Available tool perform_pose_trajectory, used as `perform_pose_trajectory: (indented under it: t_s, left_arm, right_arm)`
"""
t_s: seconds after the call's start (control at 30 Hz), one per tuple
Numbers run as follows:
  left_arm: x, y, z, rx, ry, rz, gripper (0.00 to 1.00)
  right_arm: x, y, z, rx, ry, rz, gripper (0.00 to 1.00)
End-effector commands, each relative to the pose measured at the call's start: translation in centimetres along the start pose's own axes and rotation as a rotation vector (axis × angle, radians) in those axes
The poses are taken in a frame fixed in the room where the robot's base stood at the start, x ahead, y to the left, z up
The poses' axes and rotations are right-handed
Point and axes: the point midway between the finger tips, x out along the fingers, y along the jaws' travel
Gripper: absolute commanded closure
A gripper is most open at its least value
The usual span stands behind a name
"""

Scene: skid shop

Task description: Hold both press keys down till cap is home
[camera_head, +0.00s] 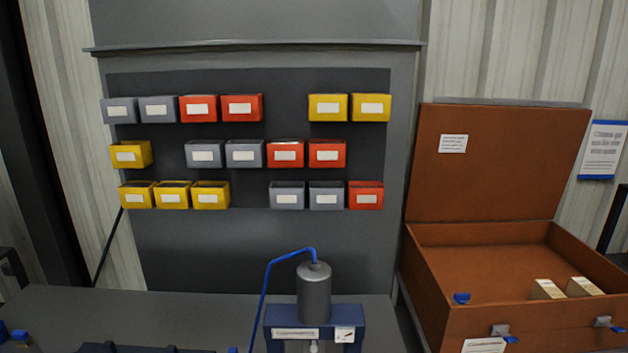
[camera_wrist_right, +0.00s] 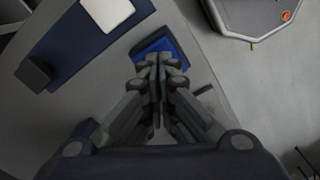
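The press (camera_head: 314,292) stands at the bottom middle of the head view, a grey cylinder on a dark blue frame with a blue hose on top. Its lower part and the cap are cut off or too small to make out. In the right wrist view my right gripper (camera_wrist_right: 160,62) has its fingers together, with nothing seen between them. The fingertips lie over a blue block (camera_wrist_right: 176,44), which looks like a press key; I cannot tell whether they touch it. My left gripper is in neither view, and I cannot identify the other key for certain.
A brown open case (camera_head: 490,265) with small boxes stands at the right. Yellow, red and grey bins hang on the dark back panel (camera_head: 240,235). The wrist view shows a navy plate (camera_wrist_right: 75,45) with a white block (camera_wrist_right: 108,12), and a grey tray (camera_wrist_right: 255,38) at upper right.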

Motion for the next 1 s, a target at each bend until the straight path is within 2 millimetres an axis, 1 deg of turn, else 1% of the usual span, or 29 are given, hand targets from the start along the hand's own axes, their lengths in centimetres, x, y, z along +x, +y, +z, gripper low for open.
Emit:
perform_pose_trajectory:
  t_s: [0.5, 1.0]
  left_arm:
    - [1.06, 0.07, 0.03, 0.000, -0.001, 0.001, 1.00]
    - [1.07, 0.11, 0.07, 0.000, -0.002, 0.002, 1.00]
  right_arm:
    - [0.00, 0.00, 0.00, 0.000, 0.000, 0.000, 1.00]
    - [0.84, -0.03, -0.01, 0.000, 0.000, -0.001, 1.00]
